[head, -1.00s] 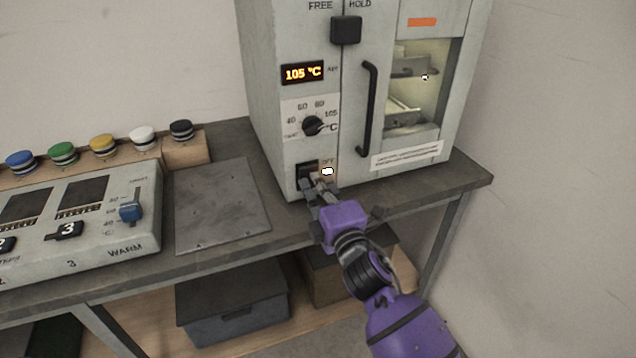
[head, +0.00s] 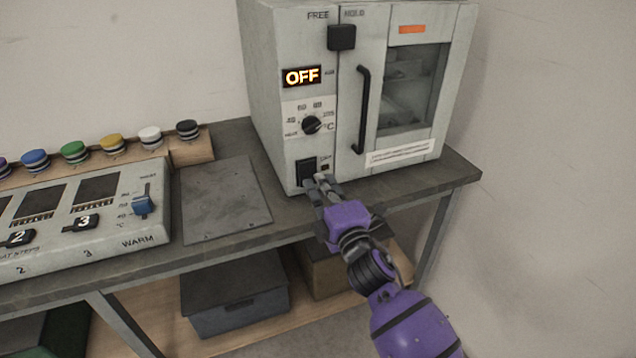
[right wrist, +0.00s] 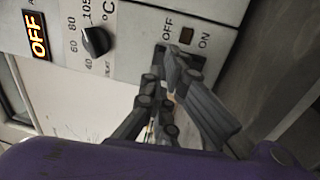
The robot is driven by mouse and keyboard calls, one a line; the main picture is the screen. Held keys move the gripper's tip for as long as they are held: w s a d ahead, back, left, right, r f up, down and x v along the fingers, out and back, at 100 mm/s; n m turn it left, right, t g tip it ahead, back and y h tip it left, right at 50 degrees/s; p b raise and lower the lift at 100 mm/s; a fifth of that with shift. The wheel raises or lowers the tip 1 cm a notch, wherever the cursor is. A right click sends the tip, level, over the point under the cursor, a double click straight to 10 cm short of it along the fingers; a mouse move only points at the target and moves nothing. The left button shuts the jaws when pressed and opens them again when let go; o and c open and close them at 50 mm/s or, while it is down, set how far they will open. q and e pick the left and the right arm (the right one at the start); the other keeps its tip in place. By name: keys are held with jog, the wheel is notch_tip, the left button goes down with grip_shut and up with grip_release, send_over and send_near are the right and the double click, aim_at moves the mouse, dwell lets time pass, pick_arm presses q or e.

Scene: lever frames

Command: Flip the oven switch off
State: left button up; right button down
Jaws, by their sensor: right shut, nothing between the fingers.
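The oven (head: 290,60) stands on the bench, and its display (head: 302,77) reads OFF. The black oven switch (head: 306,171) is low on its front, below the dial (head: 312,124). My right gripper (head: 322,182) is shut and empty just in front of the switch's lower part. In the right wrist view, its fingers (right wrist: 172,55) cover most of the switch near the OFF label; I cannot tell whether they touch it. My left gripper is not in view.
A black latch block (head: 341,37) and a door handle (head: 362,108) are on the oven front. A control panel (head: 120,225) with a blue slider and several coloured knobs are at left. A bare metal plate (head: 225,200) lies between. A lidded bin (head: 235,300) sits below.

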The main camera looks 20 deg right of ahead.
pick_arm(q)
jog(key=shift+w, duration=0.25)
pick_arm(e)
jog(key=s+r, duration=0.1)
jog(key=s, duration=0.8)
jog(key=shift+s+d, duration=0.25)
jog(key=shift+s, duration=0.05)
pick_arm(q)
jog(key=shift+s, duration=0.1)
pick_arm(e)
jog(key=shift+r, duration=0.1)
